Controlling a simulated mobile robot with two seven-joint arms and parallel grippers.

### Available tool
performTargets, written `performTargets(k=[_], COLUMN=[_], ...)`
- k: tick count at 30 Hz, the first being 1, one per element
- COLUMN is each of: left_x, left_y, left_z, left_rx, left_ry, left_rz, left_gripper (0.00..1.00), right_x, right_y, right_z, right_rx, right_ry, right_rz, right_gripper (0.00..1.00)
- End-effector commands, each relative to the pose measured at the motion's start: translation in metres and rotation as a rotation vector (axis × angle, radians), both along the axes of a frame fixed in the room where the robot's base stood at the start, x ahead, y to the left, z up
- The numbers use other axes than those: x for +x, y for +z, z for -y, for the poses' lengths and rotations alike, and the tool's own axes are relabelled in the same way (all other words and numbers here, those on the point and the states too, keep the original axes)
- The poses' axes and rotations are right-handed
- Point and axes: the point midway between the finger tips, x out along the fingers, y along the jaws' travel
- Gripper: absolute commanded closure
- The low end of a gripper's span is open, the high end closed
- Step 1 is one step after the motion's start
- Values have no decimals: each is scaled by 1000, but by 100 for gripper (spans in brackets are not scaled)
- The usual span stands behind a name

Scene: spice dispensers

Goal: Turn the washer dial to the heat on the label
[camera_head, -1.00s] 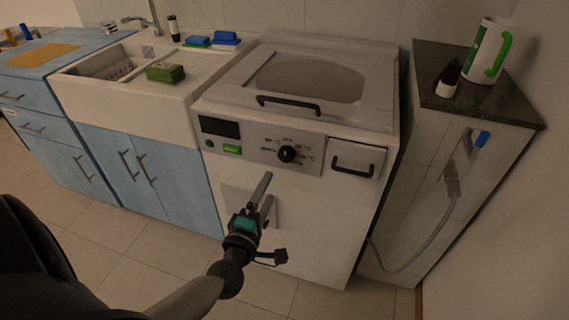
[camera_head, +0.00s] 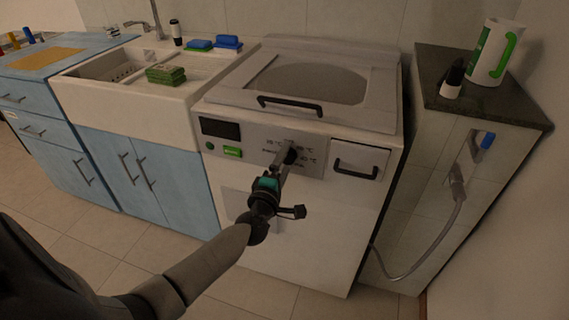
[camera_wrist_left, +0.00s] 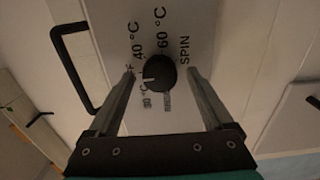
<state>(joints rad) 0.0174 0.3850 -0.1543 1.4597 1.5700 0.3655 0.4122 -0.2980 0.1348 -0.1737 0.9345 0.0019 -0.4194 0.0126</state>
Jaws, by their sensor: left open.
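The washer (camera_head: 300,225) has a grey control panel with a round black dial (camera_wrist_left: 159,73). Around the dial I read 40 °C, 60 °C and SPIN, plus a smaller word and a number in °C that are hard to read. A pale mark shows on the dial's left side in the wrist view. My left gripper (camera_wrist_left: 161,75) is open, its two fingers on either side of the dial with small gaps visible. In the head view the left gripper (camera_head: 285,155) reaches the panel and partly hides the dial and its markings. My right gripper is not in view.
A black drawer handle (camera_head: 355,170) sits right of the dial. A black lid handle (camera_head: 290,105) is above. A green button (camera_head: 232,152) and dark display (camera_head: 221,128) are to the left. A dark counter (camera_head: 500,108) with a bottle and white-green container stands right.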

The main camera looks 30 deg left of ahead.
Motion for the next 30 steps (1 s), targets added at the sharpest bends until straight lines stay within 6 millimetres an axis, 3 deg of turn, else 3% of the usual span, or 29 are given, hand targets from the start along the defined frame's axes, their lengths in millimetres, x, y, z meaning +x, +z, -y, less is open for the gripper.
performTargets(k=[6, 27, 30], left_x=[0, 0, 0], left_y=[0, 0, 0], left_z=[0, 0, 0], left_rx=[0, 0, 0], left_ry=[0, 0, 0], left_rz=[0, 0, 0], left_gripper=[15, 94, 100], right_x=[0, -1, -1], right_y=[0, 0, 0], right_z=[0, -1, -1], right_rx=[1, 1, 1], right_ry=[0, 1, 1], right_rz=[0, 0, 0], right_gripper=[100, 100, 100])
